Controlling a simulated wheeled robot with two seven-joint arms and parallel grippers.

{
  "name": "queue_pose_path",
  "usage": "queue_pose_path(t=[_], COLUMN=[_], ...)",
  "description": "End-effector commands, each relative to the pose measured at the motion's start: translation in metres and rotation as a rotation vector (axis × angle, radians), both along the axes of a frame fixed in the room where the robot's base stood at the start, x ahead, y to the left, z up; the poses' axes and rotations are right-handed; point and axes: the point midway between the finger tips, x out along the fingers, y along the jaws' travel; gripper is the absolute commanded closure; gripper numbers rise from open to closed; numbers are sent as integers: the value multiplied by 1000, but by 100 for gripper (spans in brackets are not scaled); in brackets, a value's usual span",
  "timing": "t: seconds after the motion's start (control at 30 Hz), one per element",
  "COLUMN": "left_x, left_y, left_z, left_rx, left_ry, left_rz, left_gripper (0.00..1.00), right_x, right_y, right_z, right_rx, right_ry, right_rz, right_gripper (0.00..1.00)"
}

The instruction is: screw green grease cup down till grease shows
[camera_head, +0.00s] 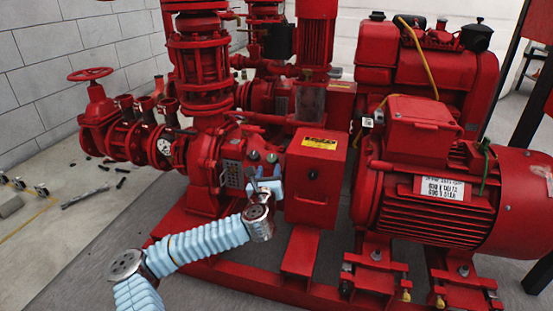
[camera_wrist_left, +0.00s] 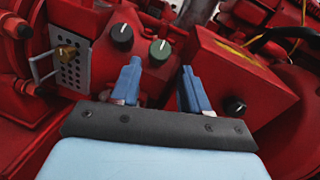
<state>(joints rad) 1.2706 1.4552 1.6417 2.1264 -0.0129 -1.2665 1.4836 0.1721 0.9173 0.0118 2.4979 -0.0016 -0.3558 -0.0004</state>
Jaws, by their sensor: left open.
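The green grease cup (camera_wrist_left: 160,50) is a small round dark-green cap with a pale mark on the red pump housing. It also shows in the head view (camera_head: 271,157). My left gripper (camera_wrist_left: 161,70) is open, with its two blue fingers apart and nothing between them. In the wrist view the cup appears just beyond the fingertips, nearer the left finger; I cannot tell the exact gap. In the head view the left gripper (camera_head: 266,182) is just below the cup. No grease can be made out. My right gripper is out of view.
A similar dark cap (camera_wrist_left: 121,36) sits left of the green one. A red box (camera_head: 315,165) with a black knob (camera_wrist_left: 234,105) stands close on the right. A brass fitting (camera_wrist_left: 66,51) and perforated plate are at left. The red motor (camera_head: 440,200) fills the right side.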

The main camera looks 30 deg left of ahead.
Motion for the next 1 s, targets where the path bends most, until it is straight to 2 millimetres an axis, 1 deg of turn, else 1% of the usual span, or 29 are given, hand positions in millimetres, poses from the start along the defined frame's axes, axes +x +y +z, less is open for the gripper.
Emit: queue_pose_path(t=[0.03, 0.2, 0.3, 0.4, 0.53, 0.8, 0.87, 1.0], left_x=[11, 46, 61, 72, 79, 80, 80, 80], left_y=[5, 20, 27, 31, 35, 35, 35, 35], left_z=[-2, -1, -1, 0, 0, 0, 0, 0], left_rx=[0, 2, 2, 2, 3, 3, 4, 4], left_ry=[0, 0, 0, 0, 0, 0, 0, 0], left_rz=[2, 1, -1, -2, -2, -3, -3, -3], left_gripper=[54, 54, 54, 54, 54, 54, 64, 85], right_x=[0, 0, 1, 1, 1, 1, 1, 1], right_y=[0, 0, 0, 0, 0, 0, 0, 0], right_z=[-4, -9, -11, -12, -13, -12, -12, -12], right_rx=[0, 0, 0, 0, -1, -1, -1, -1], right_ry=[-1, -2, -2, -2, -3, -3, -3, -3], right_rz=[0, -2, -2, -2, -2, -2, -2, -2], right_gripper=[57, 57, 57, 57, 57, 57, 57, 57])
